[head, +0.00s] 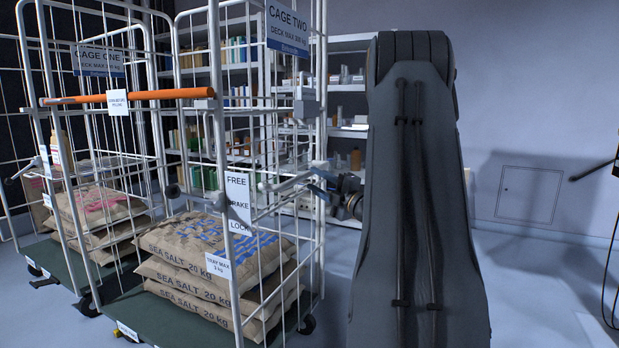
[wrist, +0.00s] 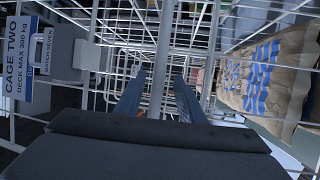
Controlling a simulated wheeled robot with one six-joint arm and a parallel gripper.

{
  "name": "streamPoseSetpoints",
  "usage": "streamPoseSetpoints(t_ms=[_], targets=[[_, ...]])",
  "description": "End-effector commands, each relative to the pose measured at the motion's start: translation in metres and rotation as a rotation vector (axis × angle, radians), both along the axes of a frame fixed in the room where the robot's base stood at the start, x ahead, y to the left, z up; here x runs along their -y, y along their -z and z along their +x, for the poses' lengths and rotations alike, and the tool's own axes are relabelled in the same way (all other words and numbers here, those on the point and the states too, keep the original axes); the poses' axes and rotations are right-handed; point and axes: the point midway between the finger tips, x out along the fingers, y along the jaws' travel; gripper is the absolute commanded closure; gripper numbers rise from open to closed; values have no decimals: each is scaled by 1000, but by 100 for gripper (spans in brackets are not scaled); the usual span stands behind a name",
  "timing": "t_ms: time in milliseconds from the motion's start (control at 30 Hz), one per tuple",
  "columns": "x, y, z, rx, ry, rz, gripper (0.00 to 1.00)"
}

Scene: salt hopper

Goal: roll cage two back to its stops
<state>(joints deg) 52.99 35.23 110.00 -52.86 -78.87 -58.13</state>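Cage two (head: 322,120) is a tall white wire roll cage on a green deck, with a blue "CAGE TWO" sign (head: 287,26). Its sign also shows at the left of the wrist view (wrist: 16,48). Several sea salt sacks (head: 200,285) are stacked on its deck. A FREE / BRAKE / LOCK plate (head: 238,203) hangs on its front, with a grey lever beside it (head: 286,183). My gripper (head: 318,186) is at the cage's right side. In the wrist view its two fingers (wrist: 158,92) stand apart on either side of a white upright tube. I cannot make out the stops.
Cage one (head: 100,62), also holding sacks, stands close on the left. An orange bar (head: 140,97) with a tag crosses in front. Shelves with bottles (head: 352,130) stand behind. The floor at the right (head: 540,270) is mostly clear.

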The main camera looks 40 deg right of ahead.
Motion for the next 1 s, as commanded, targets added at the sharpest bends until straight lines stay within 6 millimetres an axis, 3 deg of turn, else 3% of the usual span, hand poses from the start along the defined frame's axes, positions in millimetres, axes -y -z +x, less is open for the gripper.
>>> streamPoseSetpoints(t_ms=[233, 1000], targets=[[0, 4, -23, 0, -1, 0, 64], [1, 4, -25, 0, 1, 0, 64]])
